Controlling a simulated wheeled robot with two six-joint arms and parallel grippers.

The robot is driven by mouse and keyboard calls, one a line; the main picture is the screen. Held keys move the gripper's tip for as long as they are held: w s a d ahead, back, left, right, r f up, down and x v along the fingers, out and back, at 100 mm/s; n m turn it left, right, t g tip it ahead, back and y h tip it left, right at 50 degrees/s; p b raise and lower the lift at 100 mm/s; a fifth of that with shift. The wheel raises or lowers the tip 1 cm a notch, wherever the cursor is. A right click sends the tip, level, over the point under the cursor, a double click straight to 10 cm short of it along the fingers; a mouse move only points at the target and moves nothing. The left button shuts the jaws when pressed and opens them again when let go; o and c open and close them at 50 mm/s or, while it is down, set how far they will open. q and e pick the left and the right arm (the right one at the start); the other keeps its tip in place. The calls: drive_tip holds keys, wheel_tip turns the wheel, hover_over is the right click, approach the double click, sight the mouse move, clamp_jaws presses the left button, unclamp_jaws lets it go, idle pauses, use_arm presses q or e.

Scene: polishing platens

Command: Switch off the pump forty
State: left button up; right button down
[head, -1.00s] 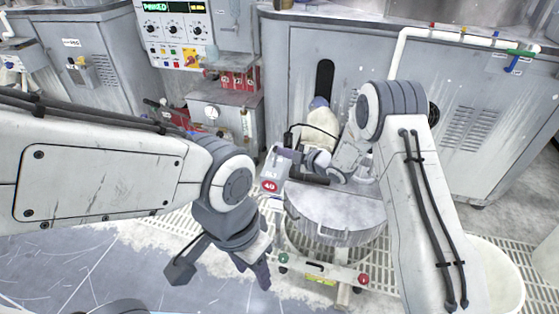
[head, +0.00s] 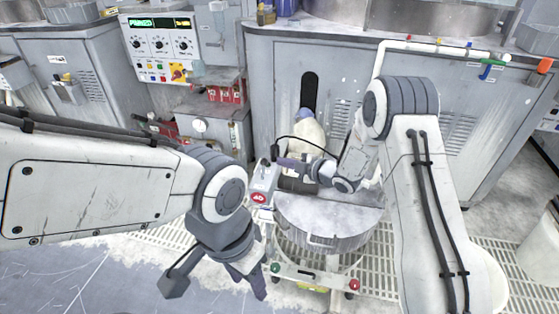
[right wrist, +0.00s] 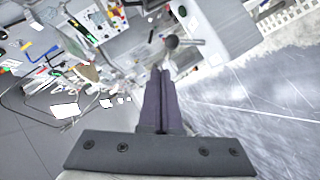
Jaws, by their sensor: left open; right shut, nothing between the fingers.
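A small grey box with a red round 40 label (head: 259,197) stands beside a round metal drum (head: 325,222) on a low wheeled cart. My right gripper (head: 278,160) is just above and behind this box, shut and empty. In the right wrist view its closed dark fingers (right wrist: 160,82) point at a dark round knob (right wrist: 171,41) just past the tips. I cannot tell whether they touch it. The switch's position is not clear. My left gripper (head: 214,284) is open and empty, low, to the left of the cart.
A control panel with lit displays and dials (head: 160,48) stands at the back left. A grey cabinet (head: 345,75) with a dark slot closes off the back. A pale rounded container (head: 307,135) sits behind the drum. Open floor (head: 60,275) lies at the front left.

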drive_tip(key=v, duration=0.7)
drive_tip(key=shift+w+d+r, duration=0.15)
drive_tip(key=shift+d+r, duration=0.2)
drive_tip(key=shift+d, duration=0.15)
drive_tip(key=s+a+r+m+g+h, duration=0.2)
drive_tip(key=s+a+r+m+h, duration=0.2)
drive_tip(key=s+r+m+h, duration=0.15)
drive_tip(key=s+r+m+g+h, duration=0.2)
drive_tip(key=s+m+g, duration=0.2)
drive_tip(key=s, duration=1.1)
drive_tip(key=s+r+m+g+h, duration=0.1)
drive_tip(key=s+r+m+g, duration=0.2)
drive_tip(key=s, duration=1.3)
wheel_tip(320, 180, up, 19)
drive_tip(key=m+p, duration=0.1)
drive_tip(key=p, duration=1.9)
drive_tip(key=shift+s+d+g, duration=0.2)
drive_tip(key=shift+s+g, duration=0.2)
